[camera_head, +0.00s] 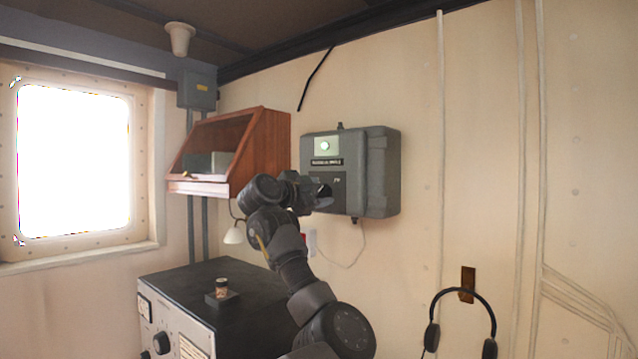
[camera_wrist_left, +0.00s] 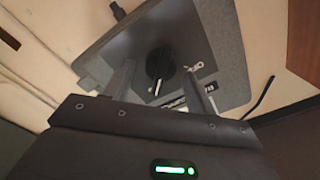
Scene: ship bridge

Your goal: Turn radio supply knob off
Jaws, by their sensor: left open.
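The grey radio supply box (camera_head: 382,165) is mounted on the cream wall, with a pale round light and a dark label on its front. In the left wrist view, the box (camera_wrist_left: 222,50) appears tilted. Its black round knob (camera_wrist_left: 159,63) with a white pointer mark sits between and just beyond my fingertips. My left gripper (camera_head: 322,194) is in front of the lower part of the box and hides the knob in the head view. In the left wrist view, the gripper's fingers (camera_wrist_left: 160,88) are apart with nothing held. I cannot tell if they touch the knob.
A wooden wall shelf (camera_head: 262,150) is left of the box. Below it stands a dark-topped cabinet (camera_head: 180,280) with a small jar (camera_head: 221,286) on it. Headphones (camera_head: 462,292) hang at lower right. A cable (camera_head: 352,255) hangs below the box.

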